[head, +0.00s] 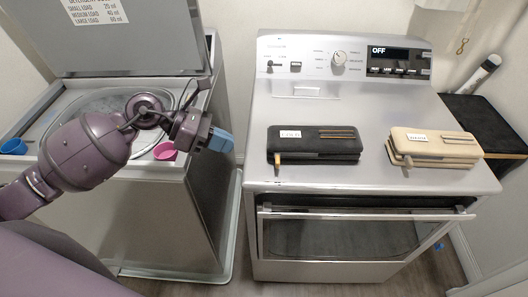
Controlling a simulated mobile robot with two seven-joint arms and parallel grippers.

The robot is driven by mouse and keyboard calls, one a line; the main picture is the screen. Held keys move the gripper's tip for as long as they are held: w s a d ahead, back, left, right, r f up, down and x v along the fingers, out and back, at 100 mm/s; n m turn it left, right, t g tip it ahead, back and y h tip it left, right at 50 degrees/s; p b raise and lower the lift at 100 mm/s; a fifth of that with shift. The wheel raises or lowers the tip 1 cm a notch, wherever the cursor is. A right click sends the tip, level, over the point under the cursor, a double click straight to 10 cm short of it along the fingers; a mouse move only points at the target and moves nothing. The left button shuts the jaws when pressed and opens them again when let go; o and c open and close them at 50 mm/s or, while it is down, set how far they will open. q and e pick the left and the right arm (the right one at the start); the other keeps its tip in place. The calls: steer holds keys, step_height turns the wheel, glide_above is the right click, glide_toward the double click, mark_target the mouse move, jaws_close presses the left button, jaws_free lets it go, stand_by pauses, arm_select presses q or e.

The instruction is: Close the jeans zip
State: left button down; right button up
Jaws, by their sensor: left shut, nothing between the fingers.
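Nothing in the head view shows clearly as jeans. Two flat folded items lie on the dryer top, a dark one (315,153) at centre and a beige one (434,157) at right. Each has a small white label and a strip along its top. A small tan tab (278,158) sits at the dark item's front left; whether it is a zip pull I cannot tell. My left gripper (221,140) ends in light blue tips, shut and empty, left of the dark item and apart from it. My right gripper is not in view.
The top-load washer (150,220) stands at left with its lid (130,35) raised. A pink cup (165,151) and a blue cup (14,146) sit on its rim. The dryer's control panel (342,58) rises behind the items. The dryer top (370,120) is otherwise clear.

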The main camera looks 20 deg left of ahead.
mark_target(278, 160)
arm_select(q)
steer(key=w+d+f+y, duration=0.1)
steer(key=f, duration=0.1)
steer(key=w+d+f+m+y+p, duration=0.1)
steer(key=f, duration=0.1)
steer(key=w+d+f+m, duration=0.1)
steer(key=d+f, duration=0.1)
steer(key=shift+d+f+g+y, duration=0.1)
steer(key=shift+f+g+y, duration=0.2)
steer(key=shift+y, duration=0.1)
steer(key=shift+w+d+r+p, duration=0.15)
steer(key=shift+d+p, duration=0.1)
steer(key=shift+d, duration=0.3)
steer(key=shift+w+d+f+p, duration=0.15)
steer(key=shift+d+p, duration=0.1)
steer(key=shift+d, duration=0.25)
steer(key=shift+w+d, duration=0.2)
steer(key=shift+d, duration=0.55)
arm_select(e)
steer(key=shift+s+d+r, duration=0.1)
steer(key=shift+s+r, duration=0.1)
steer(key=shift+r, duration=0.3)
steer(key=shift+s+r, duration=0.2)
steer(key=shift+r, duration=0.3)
arm_select(q)
steer(key=shift+d, duration=0.1)
